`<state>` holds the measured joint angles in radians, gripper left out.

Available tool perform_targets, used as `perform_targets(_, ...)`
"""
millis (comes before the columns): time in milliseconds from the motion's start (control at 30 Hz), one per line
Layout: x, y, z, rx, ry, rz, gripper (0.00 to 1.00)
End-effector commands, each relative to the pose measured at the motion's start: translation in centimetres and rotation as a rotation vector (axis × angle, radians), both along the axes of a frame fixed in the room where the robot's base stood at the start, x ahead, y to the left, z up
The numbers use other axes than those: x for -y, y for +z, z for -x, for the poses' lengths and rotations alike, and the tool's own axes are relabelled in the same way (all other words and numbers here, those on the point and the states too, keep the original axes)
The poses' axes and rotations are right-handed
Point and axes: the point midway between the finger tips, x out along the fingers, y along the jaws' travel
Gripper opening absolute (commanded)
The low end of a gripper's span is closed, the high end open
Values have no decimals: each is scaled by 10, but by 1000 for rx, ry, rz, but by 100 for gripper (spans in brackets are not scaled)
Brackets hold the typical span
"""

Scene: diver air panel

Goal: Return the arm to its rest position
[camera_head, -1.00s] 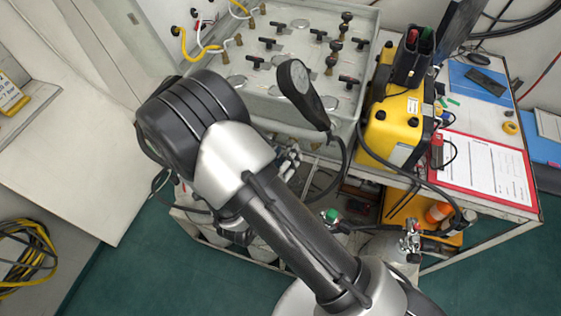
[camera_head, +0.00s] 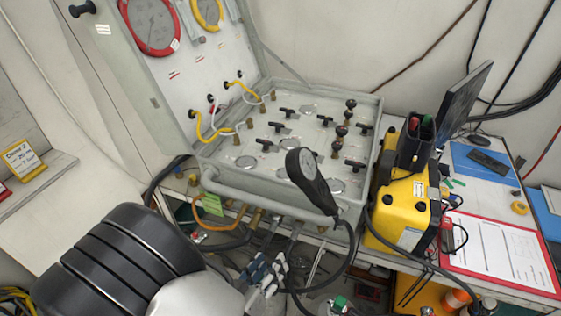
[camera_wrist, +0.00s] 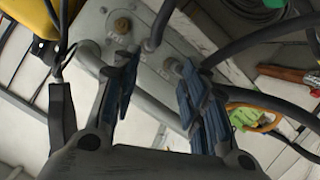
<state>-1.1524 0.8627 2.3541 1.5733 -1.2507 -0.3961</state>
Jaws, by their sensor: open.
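My gripper (camera_head: 266,274) shows in the head view at the bottom centre, below the front edge of the air panel (camera_head: 250,188). My own dark arm joint fills the lower left. In the wrist view my gripper (camera_wrist: 160,82) has its two blue-padded fingers spread apart, with nothing between them. Behind the fingers lies the grey side of the panel (camera_wrist: 150,95) with hose fittings. From the wrist view I cannot tell whether the fingers touch the hoses or fittings nearby.
A black handheld gauge (camera_head: 308,180) stands up at the panel's front. A yellow case (camera_head: 405,208) is right of the panel. A red clipboard (camera_head: 500,250) lies on the bench. A green tag (camera_wrist: 258,112) and an orange hose lie near the fingers.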

Motion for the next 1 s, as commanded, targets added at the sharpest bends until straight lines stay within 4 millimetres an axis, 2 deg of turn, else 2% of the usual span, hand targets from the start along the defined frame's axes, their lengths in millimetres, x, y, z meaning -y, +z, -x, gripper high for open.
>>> perform_targets(133,-22,10,-32,-121,18,-277,40)
perform_targets(233,-41,32,-52,-214,67,-479,40)
perform_targets(367,-52,75,-66,-313,156,-677,40)
perform_targets(467,-48,114,-65,-378,231,-771,40)
perform_targets(567,-31,152,-54,-438,298,-815,40)
perform_targets(700,11,192,-21,-518,349,-796,40)
perform_targets(833,66,213,23,-591,323,-720,40)
perform_targets(1000,135,222,83,-669,202,-606,40)
